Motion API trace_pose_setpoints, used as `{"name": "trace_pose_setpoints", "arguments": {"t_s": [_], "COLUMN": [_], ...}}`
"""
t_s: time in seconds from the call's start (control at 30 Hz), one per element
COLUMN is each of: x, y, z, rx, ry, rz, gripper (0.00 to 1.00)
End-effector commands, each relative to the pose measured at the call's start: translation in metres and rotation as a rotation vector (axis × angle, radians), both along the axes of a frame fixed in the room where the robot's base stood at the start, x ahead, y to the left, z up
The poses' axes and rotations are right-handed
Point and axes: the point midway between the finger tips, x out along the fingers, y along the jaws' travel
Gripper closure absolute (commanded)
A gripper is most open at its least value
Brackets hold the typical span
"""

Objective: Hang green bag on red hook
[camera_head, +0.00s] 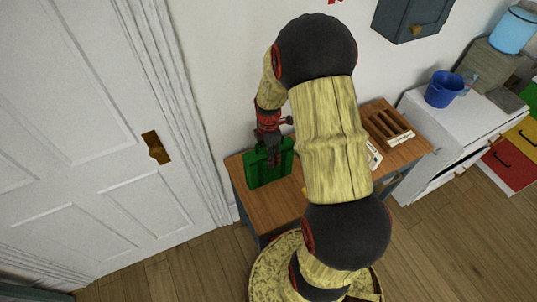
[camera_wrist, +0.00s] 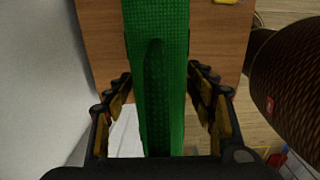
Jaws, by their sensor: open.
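The green bag (camera_head: 257,172) stands upright on the wooden-topped table (camera_head: 262,212) near the wall. My gripper (camera_head: 273,157) is above and around the bag's top. In the wrist view the bag (camera_wrist: 160,45) runs between my open fingers (camera_wrist: 161,95), with a gap visible on each side. A small red piece (camera_head: 334,2) on the wall is cut off by the top edge of the head view; it may be the red hook, but its shape cannot be told.
A white door (camera_head: 80,130) is at left. A brown wooden tray (camera_head: 387,128) stands on the table's right part, behind my arm. A white cabinet (camera_head: 450,125) with a blue cup (camera_head: 443,90) is to the right. A dark wall cabinet (camera_head: 410,18) hangs above.

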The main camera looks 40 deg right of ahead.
Motion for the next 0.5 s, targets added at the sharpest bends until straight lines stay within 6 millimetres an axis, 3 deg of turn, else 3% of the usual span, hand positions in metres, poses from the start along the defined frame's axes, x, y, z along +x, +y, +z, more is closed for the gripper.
{"name": "trace_pose_setpoints", "arguments": {"t_s": [0.17,0.5], "x": [0.001,0.0], "y": [0.0,0.0], "z": [0.005,0.058], "rx": [-0.001,-0.002], "ry": [-0.002,-0.003], "rz": [0.0,0.0], "gripper": [0.45,0.45]}}
